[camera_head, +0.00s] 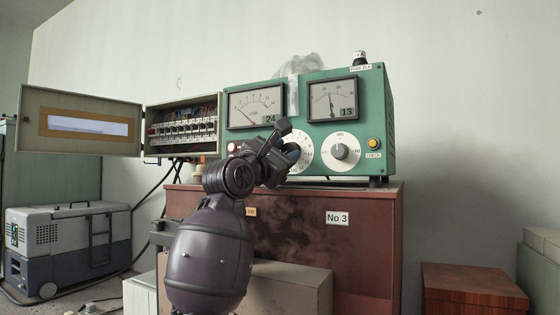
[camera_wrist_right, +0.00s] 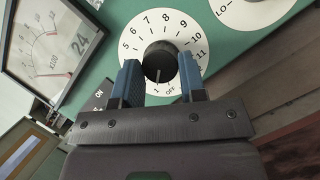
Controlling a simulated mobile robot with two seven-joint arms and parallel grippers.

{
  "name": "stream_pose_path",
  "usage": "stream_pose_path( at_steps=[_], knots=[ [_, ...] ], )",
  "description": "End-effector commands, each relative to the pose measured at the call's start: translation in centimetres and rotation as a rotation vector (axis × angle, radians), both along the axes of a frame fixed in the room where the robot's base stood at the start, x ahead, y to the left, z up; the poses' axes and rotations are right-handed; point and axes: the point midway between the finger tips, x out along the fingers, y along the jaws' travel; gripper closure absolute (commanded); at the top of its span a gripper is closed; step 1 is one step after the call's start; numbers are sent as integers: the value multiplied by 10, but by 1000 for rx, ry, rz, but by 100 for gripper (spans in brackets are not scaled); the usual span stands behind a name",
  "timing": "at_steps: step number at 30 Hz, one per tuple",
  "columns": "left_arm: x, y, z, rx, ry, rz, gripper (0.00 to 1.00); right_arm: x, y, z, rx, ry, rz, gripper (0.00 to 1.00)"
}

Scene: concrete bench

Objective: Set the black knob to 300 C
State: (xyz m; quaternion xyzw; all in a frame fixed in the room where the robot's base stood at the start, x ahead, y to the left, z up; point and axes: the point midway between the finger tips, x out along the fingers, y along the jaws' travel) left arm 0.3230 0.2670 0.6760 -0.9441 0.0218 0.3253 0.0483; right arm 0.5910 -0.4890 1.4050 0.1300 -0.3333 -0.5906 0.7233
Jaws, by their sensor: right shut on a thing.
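The black knob (camera_wrist_right: 160,60) sits at the centre of a white dial (camera_wrist_right: 157,22) marked OFF and with numbers, 5 to 11 readable. A small light mark shows at the knob's lower edge, towards OFF. I see no 300 C mark. My right gripper (camera_wrist_right: 160,80) has its blue fingers on either side of the knob, shut on it. In the head view, the right gripper (camera_head: 287,152) covers the knob and the left part of its dial (camera_head: 302,150). My left gripper is out of view.
On the green panel (camera_head: 320,82) are two gauges labelled 24 (camera_head: 255,106) and 13 (camera_head: 332,101). A second dial with a grey knob (camera_head: 340,152) and a yellow button (camera_head: 373,143) are to the right. An open fuse box (camera_head: 181,128) stands left.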

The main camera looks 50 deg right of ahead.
Motion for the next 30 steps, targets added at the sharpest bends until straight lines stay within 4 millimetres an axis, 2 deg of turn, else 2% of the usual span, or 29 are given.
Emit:
stream_pose_path(
  at_steps=[1, 8, 21, 30],
  knots=[
    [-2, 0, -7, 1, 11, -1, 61, 4, 0, -4, 12, -37, 0, 86],
    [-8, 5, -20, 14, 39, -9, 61, 5, 1, -3, 73, -248, 1, 86],
    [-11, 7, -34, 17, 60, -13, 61, 5, 1, 1, 181, -623, 0, 86],
    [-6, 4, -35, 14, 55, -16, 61, 4, 1, 3, 228, -785, 1, 86]
  ],
)
